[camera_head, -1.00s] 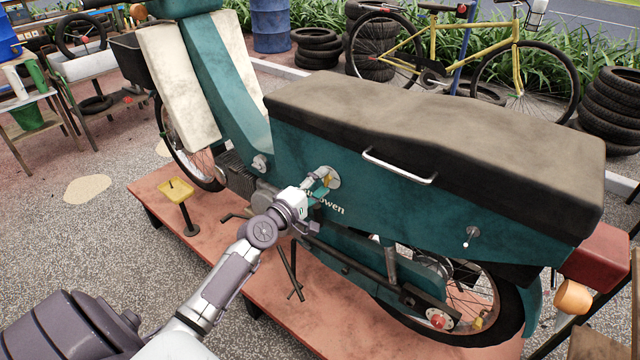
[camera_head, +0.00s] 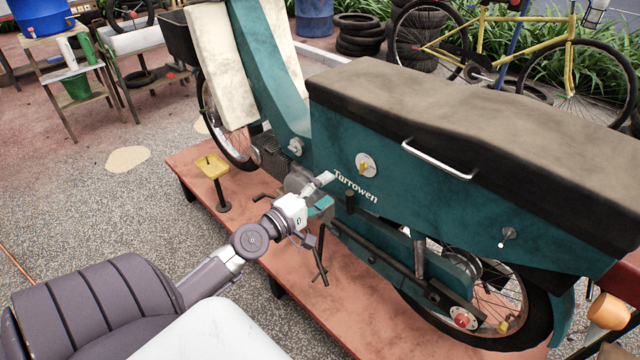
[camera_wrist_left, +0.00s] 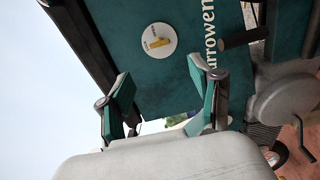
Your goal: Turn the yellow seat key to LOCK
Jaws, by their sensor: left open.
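The yellow seat key (camera_head: 364,167) sits in a round white plate (camera_head: 370,158) on the teal side panel of the moped, beside the "Tarrowen" lettering. My left gripper (camera_head: 325,191) is below and left of the plate, apart from the key. Its two teal-padded fingers are spread and empty in the left wrist view (camera_wrist_left: 160,75), with the key beyond them. My right gripper is not in view.
The moped's black seat (camera_head: 470,110) with a chrome grab rail (camera_head: 438,160) is above the key. The moped stands on a reddish platform (camera_head: 240,225) with a yellow-topped stand (camera_head: 210,166). A dark peg (camera_head: 350,200) sticks out near the gripper.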

